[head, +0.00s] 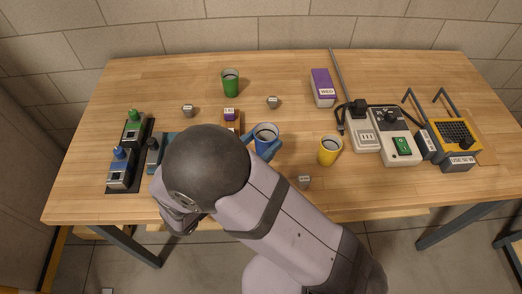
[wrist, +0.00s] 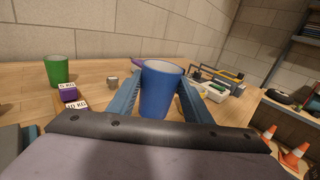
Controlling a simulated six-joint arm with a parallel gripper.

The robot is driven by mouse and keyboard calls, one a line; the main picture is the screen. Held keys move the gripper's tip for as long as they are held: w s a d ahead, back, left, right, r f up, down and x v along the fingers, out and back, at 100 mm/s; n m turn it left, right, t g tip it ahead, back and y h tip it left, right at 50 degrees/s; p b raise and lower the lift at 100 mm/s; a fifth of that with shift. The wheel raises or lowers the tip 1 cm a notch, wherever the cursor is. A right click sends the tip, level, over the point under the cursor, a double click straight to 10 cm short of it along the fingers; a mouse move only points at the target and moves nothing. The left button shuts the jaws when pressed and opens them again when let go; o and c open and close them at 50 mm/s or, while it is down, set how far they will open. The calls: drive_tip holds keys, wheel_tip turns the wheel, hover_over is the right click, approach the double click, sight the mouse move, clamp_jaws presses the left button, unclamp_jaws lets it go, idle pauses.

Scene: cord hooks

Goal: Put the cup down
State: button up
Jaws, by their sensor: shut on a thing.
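In the wrist view the blue cup (wrist: 159,90) stands upright between the two blue fingers of my gripper (wrist: 155,98). My gripper (head: 266,145) is shut on the cup from its sides. The cup's base is hidden behind my gripper in the wrist view, and I cannot tell whether it touches the table.
A yellow cup (head: 329,150) stands just right of the blue cup. A green cup (head: 230,82) is farther back. Small grey weights (head: 272,102), a purple box (head: 323,87) and grey devices (head: 400,143) stand around. The table (head: 180,75) is bare at the back left.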

drive_tip(key=shift+r, duration=0.9)
drive_tip(key=w+d+f+b, duration=0.2)
drive_tip(key=w, duration=0.7)
wheel_tip(320, 180, up, 8)
drive_tip(key=n+b, duration=0.1)
drive_tip(key=b, duration=0.3)
hover_over(321, 84)
drive_tip(key=shift+t+y, duration=0.4)
drive_tip(key=shift+s+f+p, duration=0.1)
drive_tip(key=shift+f+p, duration=0.85)
drive_tip(key=shift+f, duration=3.9)
drive_tip(key=shift+f, duration=0.2)
drive_tip(key=o, duration=1)
drive_tip(key=shift+r, duration=0.2)
